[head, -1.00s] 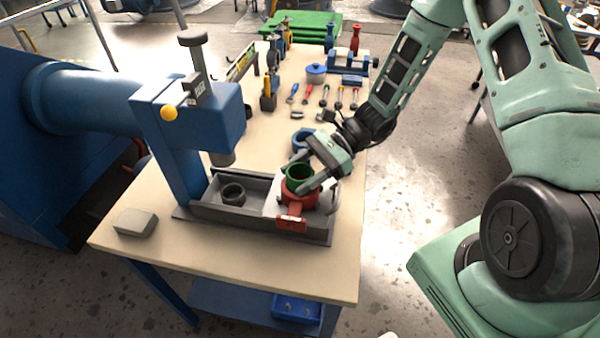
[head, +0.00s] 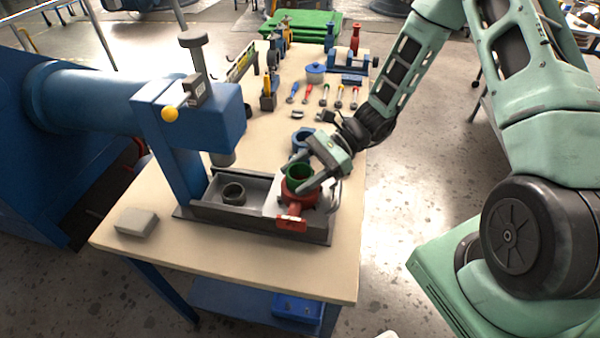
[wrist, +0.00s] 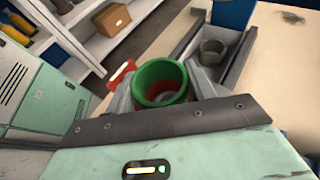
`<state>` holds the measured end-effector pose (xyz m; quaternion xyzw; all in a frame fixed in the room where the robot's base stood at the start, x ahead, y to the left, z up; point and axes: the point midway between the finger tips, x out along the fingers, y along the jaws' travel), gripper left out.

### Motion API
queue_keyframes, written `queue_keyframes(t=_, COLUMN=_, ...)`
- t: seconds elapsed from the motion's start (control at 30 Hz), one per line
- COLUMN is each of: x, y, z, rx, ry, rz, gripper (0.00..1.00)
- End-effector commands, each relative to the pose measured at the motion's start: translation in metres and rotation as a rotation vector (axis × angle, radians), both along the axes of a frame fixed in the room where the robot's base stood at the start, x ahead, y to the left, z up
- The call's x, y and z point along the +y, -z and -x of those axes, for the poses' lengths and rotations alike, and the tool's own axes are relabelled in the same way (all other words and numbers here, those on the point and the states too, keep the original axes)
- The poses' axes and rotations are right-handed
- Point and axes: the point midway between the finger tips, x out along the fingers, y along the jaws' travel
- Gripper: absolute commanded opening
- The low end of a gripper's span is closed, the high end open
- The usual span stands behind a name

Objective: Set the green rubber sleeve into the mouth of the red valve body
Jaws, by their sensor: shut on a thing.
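The green rubber sleeve (head: 299,171) is an open ring held at the top of the red valve body (head: 298,200). My gripper (head: 300,172) is shut on the sleeve, one finger on each side. In the wrist view the sleeve (wrist: 160,82) is between the fingers, with red showing through its opening. It is lined up with the mouth, upright or nearly so. How deep it sits is hidden by the fingers. The valve body stands at the right end of the grey fixture tray, its red lever (head: 291,222) toward the front.
The grey tray (head: 255,225) also holds a dark ring (head: 233,192). A blue press (head: 190,120) stands over its left side. A blue ring (head: 303,140) lies behind my gripper. Hand tools and a blue pot (head: 315,72) are farther back. The front-left bench has a grey block (head: 136,222).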

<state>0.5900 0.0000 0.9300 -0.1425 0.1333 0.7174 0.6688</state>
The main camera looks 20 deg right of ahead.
Motion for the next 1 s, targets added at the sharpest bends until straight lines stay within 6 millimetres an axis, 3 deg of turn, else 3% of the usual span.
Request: queue_keyframes(t=1.0, x=0.000, y=0.010, z=0.000, rx=0.000, ry=0.000, rz=0.000, gripper=0.32)
